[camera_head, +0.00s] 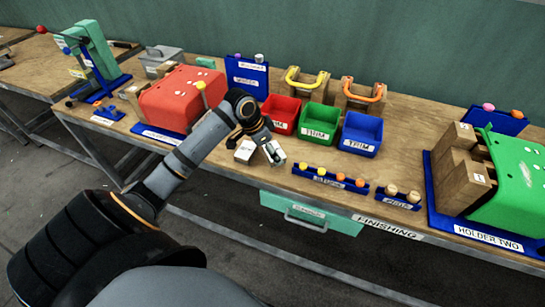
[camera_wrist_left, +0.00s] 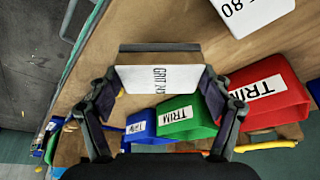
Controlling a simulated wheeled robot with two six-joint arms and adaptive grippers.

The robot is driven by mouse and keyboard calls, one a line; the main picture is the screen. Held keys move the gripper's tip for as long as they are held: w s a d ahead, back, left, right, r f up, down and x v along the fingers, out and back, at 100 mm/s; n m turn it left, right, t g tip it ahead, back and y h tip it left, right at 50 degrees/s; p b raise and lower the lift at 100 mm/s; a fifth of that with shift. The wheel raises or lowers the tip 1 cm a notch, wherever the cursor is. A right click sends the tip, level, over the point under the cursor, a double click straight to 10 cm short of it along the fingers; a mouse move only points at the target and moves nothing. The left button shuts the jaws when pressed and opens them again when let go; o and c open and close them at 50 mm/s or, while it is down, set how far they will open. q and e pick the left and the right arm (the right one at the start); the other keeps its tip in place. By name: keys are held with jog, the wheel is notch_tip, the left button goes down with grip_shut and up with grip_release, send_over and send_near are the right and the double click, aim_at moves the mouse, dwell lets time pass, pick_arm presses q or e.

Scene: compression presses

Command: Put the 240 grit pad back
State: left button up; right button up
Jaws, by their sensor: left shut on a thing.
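My left gripper (camera_head: 262,148) is over the workbench, in front of the red bin. In the left wrist view the left gripper (camera_wrist_left: 158,82) is shut on a pad (camera_wrist_left: 150,78) with a white label and a brown-grey edge. The label reads GRIT; its number is hard to read. The held pad also shows in the head view (camera_head: 274,153). A second white-topped pad (camera_head: 244,151) lies on the bench beside the gripper; its label in the wrist view (camera_wrist_left: 247,14) ends in 80. My right gripper is not in view.
Red (camera_head: 282,109), green (camera_head: 319,122) and blue (camera_head: 361,135) bins stand behind the gripper. Blue racks with round knobs (camera_head: 330,180) and (camera_head: 399,197) sit to the right near the front edge. A red press block (camera_head: 182,97) is left; the green holder two (camera_head: 515,178) is far right.

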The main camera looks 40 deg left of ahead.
pick_arm(q)
jog(key=shift+d+f+p, duration=0.1)
jog(key=shift+f+p, duration=0.2)
jog(key=shift+f, duration=1.4)
jog(key=o, duration=1.3)
jog(key=shift+f, duration=0.1)
jog(key=v, duration=1.2)
jog(key=shift+w, duration=0.15)
